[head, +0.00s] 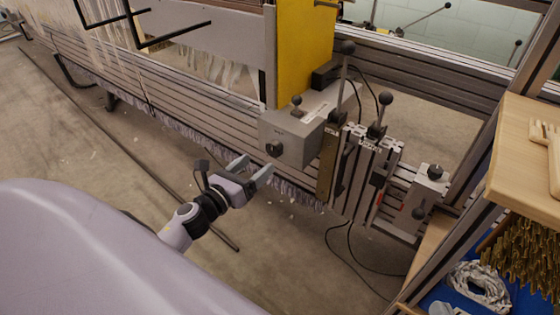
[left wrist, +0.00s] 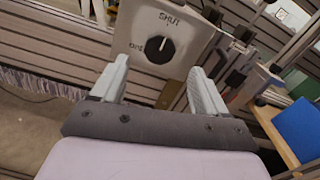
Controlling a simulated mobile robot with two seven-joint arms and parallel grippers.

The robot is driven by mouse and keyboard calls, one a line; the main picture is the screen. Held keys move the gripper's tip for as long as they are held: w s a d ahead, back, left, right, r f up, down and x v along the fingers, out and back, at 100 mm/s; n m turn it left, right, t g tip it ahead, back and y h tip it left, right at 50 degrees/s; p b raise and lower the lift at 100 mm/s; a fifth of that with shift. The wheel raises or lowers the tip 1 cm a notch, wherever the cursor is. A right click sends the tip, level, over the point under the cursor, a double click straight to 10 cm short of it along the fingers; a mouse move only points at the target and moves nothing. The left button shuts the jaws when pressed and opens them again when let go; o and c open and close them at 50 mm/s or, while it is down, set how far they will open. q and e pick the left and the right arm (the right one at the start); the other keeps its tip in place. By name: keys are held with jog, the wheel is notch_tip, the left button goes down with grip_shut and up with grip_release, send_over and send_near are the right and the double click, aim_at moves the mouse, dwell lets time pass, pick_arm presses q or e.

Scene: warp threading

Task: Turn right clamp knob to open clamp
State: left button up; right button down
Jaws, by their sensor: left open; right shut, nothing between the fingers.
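A grey clamp box (head: 300,140) is fixed to the slotted metal rail, with a round black knob (head: 274,149) on its front face. In the left wrist view the knob (left wrist: 160,45) has a white pointer aimed up toward the SHUT label; another label, seemingly OPEN, is to its left. My left gripper (head: 252,169) is open and empty, just in front of and below the box. In the left wrist view its two fingers (left wrist: 155,82) are spread below and either side of the knob, apart from it. My right gripper is not in view.
Upright levers (head: 346,75) with black ball ends stand right of the box. A second grey box (head: 428,190) with black knobs is further right. A yellow panel (head: 303,50) rises behind. Black cables hang below the rail. A wooden shelf (head: 515,160) is at right.

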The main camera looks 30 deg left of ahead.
aim_at(272, 151)
pick_arm(q)
jog(key=shift+w+d+b, duration=0.2)
jog(key=shift+w+b, duration=0.2)
jog(key=shift+w, duration=3.05)
jog(key=c, duration=1.1)
